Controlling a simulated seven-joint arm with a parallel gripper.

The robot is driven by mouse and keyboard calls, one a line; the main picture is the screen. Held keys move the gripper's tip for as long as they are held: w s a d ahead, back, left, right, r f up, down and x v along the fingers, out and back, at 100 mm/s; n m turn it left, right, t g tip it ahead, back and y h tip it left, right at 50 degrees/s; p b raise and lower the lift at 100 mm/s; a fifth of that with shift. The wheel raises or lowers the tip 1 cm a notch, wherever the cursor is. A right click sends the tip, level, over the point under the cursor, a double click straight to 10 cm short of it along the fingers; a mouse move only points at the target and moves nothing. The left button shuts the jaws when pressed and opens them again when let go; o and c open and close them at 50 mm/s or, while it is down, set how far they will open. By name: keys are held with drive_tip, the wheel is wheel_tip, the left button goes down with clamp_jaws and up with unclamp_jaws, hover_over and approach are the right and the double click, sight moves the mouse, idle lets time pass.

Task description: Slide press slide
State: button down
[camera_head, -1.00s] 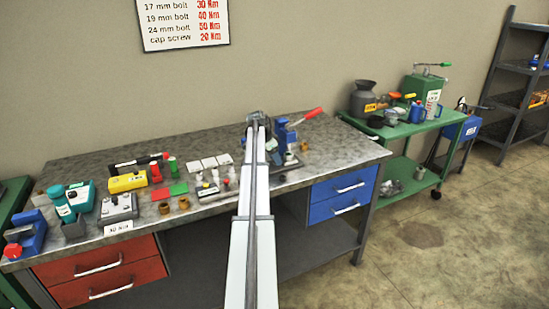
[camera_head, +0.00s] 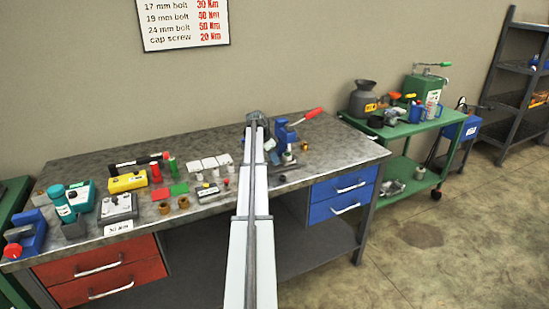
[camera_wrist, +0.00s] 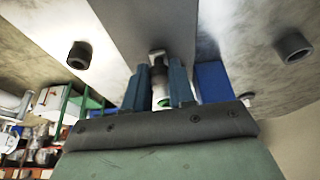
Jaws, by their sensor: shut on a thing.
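The blue press (camera_head: 285,140) with a raised red lever stands on the right half of the bench, just right of my arm's far end. My gripper is mostly hidden behind my arm in the head view. In the wrist view, its two blue fingers (camera_wrist: 160,85) are closed around a small part (camera_wrist: 158,72), light at the top and dark below. A green-and-white piece (camera_wrist: 163,103) shows lower between the fingers. A blue block (camera_wrist: 213,80) is close to the right finger; I cannot tell whether they touch. Whether the held part is the press's slide is unclear.
Two dark hollow cylinders (camera_wrist: 79,54) (camera_wrist: 293,47) flank the fingers in the wrist view. The bench's left half holds a yellow box (camera_head: 128,182), white tiles (camera_head: 209,163) and several small parts. A green trolley (camera_head: 400,130) stands at right. The bench's right end is clear.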

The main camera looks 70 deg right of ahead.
drive_tip(key=w+a, duration=0.7)
drive_tip(key=shift+w+a, duration=0.1)
drive_tip(key=shift+w, duration=0.05)
drive_tip(key=c, duration=0.9)
unclamp_jaws()
drive_tip(key=shift+c, duration=0.2)
drive_tip(key=shift+r, duration=0.1)
drive_tip(key=v, duration=1.3)
drive_tip(key=shift+r, duration=0.3)
drive_tip(key=shift+w+a, duration=0.15)
